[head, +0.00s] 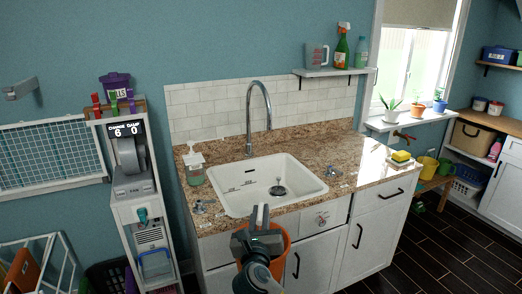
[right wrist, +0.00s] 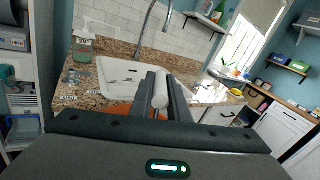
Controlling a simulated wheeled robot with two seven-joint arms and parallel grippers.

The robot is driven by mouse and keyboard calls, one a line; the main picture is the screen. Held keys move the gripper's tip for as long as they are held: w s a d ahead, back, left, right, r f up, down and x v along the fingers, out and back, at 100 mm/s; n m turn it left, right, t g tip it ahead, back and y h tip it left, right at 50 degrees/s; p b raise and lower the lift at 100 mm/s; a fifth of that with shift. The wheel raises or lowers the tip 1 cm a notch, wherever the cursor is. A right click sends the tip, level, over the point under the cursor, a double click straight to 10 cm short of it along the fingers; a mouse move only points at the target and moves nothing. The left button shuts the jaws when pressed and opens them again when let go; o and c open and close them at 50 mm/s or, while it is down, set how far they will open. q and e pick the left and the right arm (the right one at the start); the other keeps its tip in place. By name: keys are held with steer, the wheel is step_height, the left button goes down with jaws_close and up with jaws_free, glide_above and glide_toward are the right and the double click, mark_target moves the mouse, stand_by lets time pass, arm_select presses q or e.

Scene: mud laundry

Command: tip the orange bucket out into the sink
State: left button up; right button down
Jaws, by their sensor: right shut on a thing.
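The orange bucket (head: 285,246) hangs in front of the counter, below the sink's front edge, partly hidden behind my right arm. My right gripper (head: 262,216) is shut on the bucket's handle; in the right wrist view its white grip (right wrist: 160,92) sits between the fingers, with a bit of the orange bucket (right wrist: 117,109) below. The bucket's inside is hidden. The white sink (head: 232,204) is set in the granite counter just beyond the gripper, and it also shows in the right wrist view (right wrist: 112,68). My left gripper is not in view.
A tall curved faucet (head: 250,115) rises behind the sink. A soap dispenser (head: 194,165) stands at the sink's left, and a sponge (head: 401,157) lies at the counter's right. A white tower (head: 135,190) stands left of the counter. The counter right of the sink is mostly clear.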

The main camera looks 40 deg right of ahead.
steer(key=d+r+m+g+h+p, duration=0.2)
steer(key=d+g, duration=0.3)
steer(key=d, duration=0.3)
steer(key=d+r+m+g+h+p, duration=0.1)
steer(key=d+r+m+g+p, duration=0.2)
steer(key=d+m+g+p, duration=0.1)
steer(key=d+r+m+g+h+p, duration=0.2)
steer(key=d+m+g, duration=0.3)
steer(key=d, duration=0.6)
steer(key=shift+s+d+r+g+h+p, duration=0.15)
steer(key=shift+d+r+g+h+p, duration=0.25)
steer(key=shift+g, duration=0.8)
steer(key=shift+m+g, duration=0.3)
steer(key=shift+m, duration=0.1)
